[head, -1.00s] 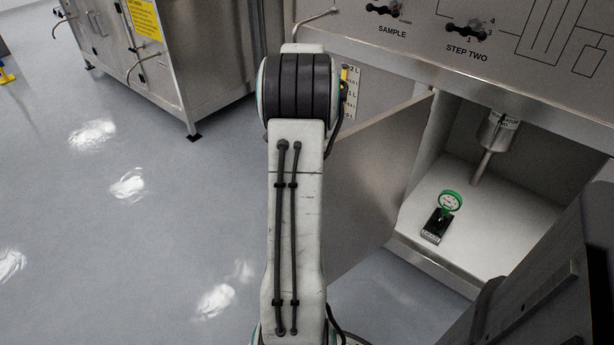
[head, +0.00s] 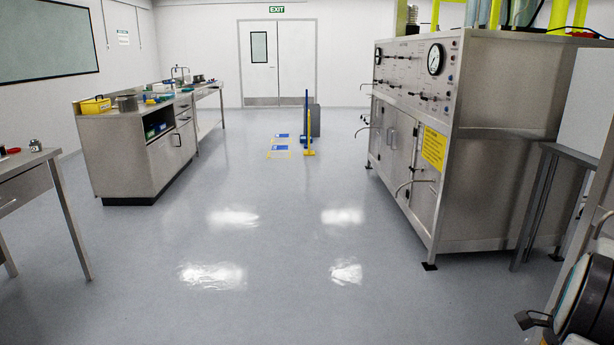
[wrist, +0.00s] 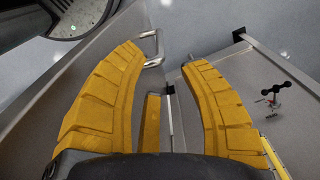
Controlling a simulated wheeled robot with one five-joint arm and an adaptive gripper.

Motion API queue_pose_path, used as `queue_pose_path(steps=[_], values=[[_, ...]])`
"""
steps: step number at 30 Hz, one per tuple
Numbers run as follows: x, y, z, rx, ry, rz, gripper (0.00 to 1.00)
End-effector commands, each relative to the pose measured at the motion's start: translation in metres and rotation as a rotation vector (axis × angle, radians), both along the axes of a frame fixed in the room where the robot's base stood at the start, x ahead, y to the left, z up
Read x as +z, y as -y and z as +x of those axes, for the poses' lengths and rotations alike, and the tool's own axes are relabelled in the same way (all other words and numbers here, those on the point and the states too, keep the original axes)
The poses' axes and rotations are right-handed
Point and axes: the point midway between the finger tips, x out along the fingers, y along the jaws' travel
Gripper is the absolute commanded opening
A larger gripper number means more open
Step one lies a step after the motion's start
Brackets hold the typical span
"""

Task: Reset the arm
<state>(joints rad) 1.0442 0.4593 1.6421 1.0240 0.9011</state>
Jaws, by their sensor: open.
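My gripper (wrist: 165,58) shows in the wrist view with its yellow fingers spread wide apart. Nothing is held between them. A grey metal panel lies beyond the fingers, with a bent metal handle (wrist: 154,46) close to the left fingertip in the picture. I cannot tell whether the finger touches it. In the head view my gripper is not visible. A dark, rounded part at the lower right edge (head: 582,300) seems to belong to my arm.
A steel cabinet with gauges (head: 425,140) stands at the right. A steel workbench (head: 135,160) with a yellow bin stands at the left, and a table (head: 35,180) is nearer.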

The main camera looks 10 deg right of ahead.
Motion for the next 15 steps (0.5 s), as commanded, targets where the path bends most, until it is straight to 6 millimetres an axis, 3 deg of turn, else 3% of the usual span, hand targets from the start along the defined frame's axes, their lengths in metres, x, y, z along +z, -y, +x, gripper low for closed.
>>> queue_pose_path(steps=[5,9,15], values=[[0.063,-0.060,0.033,0.265,0.022,-0.039,0.39],[0.119,-0.135,0.052,0.586,0.046,-0.082,0.39],[0.180,-0.236,0.046,1.048,0.085,-0.147,0.39]])
